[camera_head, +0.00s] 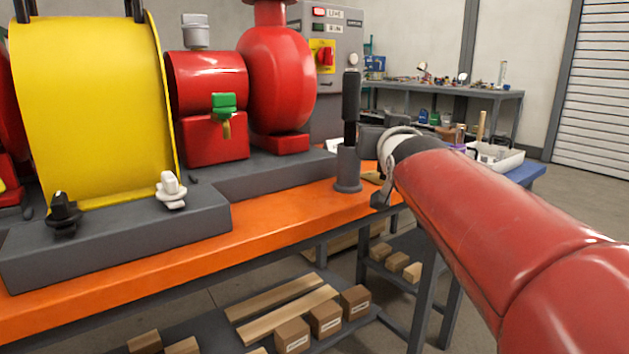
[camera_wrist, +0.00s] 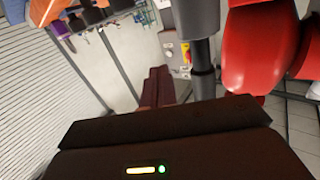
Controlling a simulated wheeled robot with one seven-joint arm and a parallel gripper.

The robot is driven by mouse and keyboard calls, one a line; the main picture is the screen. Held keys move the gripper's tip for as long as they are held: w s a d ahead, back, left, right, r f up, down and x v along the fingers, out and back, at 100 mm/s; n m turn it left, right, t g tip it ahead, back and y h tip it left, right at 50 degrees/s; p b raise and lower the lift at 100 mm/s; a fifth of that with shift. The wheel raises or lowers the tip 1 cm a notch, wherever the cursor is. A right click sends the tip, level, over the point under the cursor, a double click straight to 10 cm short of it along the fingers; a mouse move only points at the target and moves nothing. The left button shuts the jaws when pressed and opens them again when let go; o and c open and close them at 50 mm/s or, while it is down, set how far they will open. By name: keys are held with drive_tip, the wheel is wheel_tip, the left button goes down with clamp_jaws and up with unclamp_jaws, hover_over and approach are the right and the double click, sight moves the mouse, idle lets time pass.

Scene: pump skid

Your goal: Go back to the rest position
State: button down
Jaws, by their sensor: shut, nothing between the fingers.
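My gripper (camera_wrist: 157,82) is shut with nothing between its fingers. A dark upright handle (camera_head: 351,98) stands in a grey socket (camera_head: 347,172) at the right end of the orange bench, left of my wrist. The handle also shows in the wrist view (camera_wrist: 197,18), just right of the fingers and apart from them.
The pump skid, with a yellow guard (camera_head: 90,110), red pump casing (camera_head: 276,80) and green-handled valve (camera_head: 223,103), fills the left. A control cabinet (camera_head: 338,75) stands behind. A white tray (camera_head: 497,158) is on a blue bench beyond my arm. Open floor lies at right.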

drive_tip(key=s+d+f+g+p, duration=0.1)
drive_tip(key=s+d+f+g, duration=0.2)
drive_tip(key=s+f+g, duration=0.9)
drive_tip(key=s+f, duration=1.6)
drive_tip(key=s, duration=0.1)
drive_tip(key=shift+s+f+n+p, duration=0.25)
drive_tip(key=shift+s+n+p, duration=0.05)
drive_tip(key=shift+s+p, duration=0.05)
drive_tip(key=shift+d, duration=0.1)
